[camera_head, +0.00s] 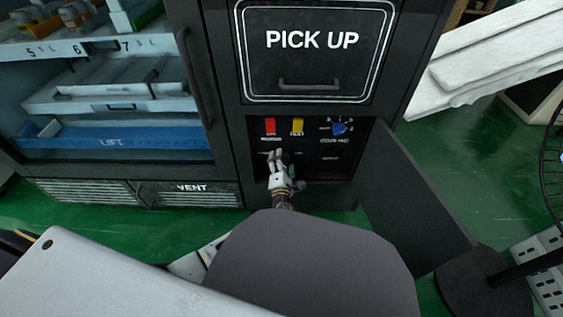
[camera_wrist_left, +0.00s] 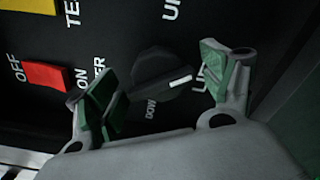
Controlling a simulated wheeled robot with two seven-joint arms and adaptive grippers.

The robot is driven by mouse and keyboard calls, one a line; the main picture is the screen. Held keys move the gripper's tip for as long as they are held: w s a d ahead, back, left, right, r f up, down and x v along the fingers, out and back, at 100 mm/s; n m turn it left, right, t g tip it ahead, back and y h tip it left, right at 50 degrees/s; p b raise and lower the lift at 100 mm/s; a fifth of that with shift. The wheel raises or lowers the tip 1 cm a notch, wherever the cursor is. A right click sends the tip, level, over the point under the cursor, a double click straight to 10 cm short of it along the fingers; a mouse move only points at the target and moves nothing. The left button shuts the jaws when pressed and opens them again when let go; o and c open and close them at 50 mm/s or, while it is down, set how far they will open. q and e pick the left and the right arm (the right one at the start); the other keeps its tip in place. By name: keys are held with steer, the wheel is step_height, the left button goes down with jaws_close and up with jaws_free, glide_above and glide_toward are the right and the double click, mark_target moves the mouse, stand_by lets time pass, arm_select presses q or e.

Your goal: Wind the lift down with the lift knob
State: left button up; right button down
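The lift knob (camera_wrist_left: 163,75) is a round black knob with a white pointer line, on the black control panel (camera_head: 330,158). In the left wrist view its pointer slants to the right, close to the lettering LIFT; part of the word DOWN shows below it. My left gripper (camera_wrist_left: 160,84) is open, with one green-padded finger on each side of the knob; contact cannot be made out. In the head view the left gripper (camera_head: 277,160) is at the panel's lower left and hides the knob. The blue lift (camera_head: 130,138) lies low behind the cabinet glass. My right gripper is not in view.
A red switch (camera_head: 270,126), a yellow switch (camera_head: 297,126) and a blue knob (camera_head: 340,129) sit above on the panel. The panel's black door (camera_head: 410,200) stands open on the right. The PICK UP hatch (camera_head: 315,55) above is closed.

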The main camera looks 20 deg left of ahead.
arm_select(q)
steer(key=c, duration=0.9)
steer(key=shift+o, duration=0.2)
steer(key=shift+n, duration=0.4)
steer(key=shift+n+p, duration=0.6)
steer(key=shift+n, duration=0.2)
steer(key=n, duration=0.2)
steer(key=shift+n, duration=0.3)
steer(key=n, duration=0.9)
steer(key=shift+b, duration=0.35)
steer(key=shift+n, duration=1.8)
